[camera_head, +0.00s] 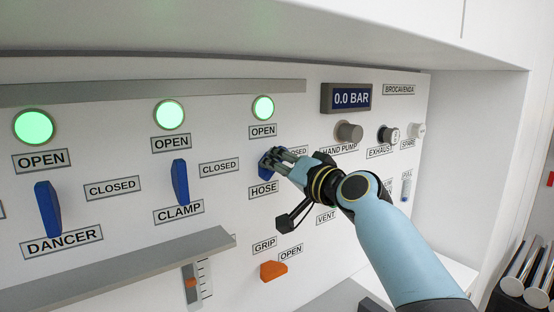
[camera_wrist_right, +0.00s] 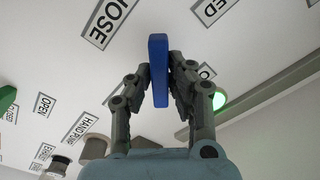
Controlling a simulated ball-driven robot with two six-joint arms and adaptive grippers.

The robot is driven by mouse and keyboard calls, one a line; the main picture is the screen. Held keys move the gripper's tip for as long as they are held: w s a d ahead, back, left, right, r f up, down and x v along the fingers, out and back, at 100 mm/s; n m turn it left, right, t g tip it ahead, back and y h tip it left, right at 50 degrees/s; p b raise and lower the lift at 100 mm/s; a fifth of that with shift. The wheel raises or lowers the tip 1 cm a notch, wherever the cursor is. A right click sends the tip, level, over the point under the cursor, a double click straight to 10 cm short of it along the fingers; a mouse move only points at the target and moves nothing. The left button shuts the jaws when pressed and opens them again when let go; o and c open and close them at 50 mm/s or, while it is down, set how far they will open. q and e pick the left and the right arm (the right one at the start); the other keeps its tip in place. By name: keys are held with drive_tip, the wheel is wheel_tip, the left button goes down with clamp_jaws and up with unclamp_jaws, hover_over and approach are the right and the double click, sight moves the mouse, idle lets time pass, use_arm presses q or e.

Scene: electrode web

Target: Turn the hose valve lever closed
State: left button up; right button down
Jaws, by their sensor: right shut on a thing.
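The blue hose valve lever (camera_head: 265,168) is on the white panel above the HOSE label (camera_head: 264,189). In the head view it is mostly hidden behind my right gripper (camera_head: 275,157). In the right wrist view the blue lever (camera_wrist_right: 158,65) runs lengthwise between the two grey fingers of my right gripper (camera_wrist_right: 160,80), which are shut on it. The OPEN label (camera_head: 263,130) is above the lever, and the CLOSED label (camera_head: 297,152) to its right is partly covered by the gripper. The hose's green light (camera_head: 263,108) is lit. My left gripper is not in view.
The blue clamp lever (camera_head: 181,182) and dancer lever (camera_head: 48,209) stand to the left, with lit green lights above. An orange grip lever (camera_head: 273,270) is below. A grey ledge (camera_head: 130,265) juts out at lower left. Round knobs (camera_head: 349,132) and a 0.0 BAR display (camera_head: 351,98) are right.

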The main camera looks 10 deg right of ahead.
drive_tip(key=m+p, duration=0.1)
drive_tip(key=m, duration=0.3)
drive_tip(key=shift+m+p, duration=0.3)
drive_tip(key=shift+p, duration=0.1)
drive_tip(key=m+p, duration=0.1)
drive_tip(key=m, duration=0.3)
drive_tip(key=shift+p, duration=0.35)
drive_tip(key=shift+f+m, duration=0.1)
drive_tip(key=shift+m, duration=0.2)
drive_tip(key=c, duration=1.3)
unclamp_jaws()
drive_tip(key=shift+d, duration=0.1)
drive_tip(key=shift+o, duration=0.2)
drive_tip(key=v, duration=1.2)
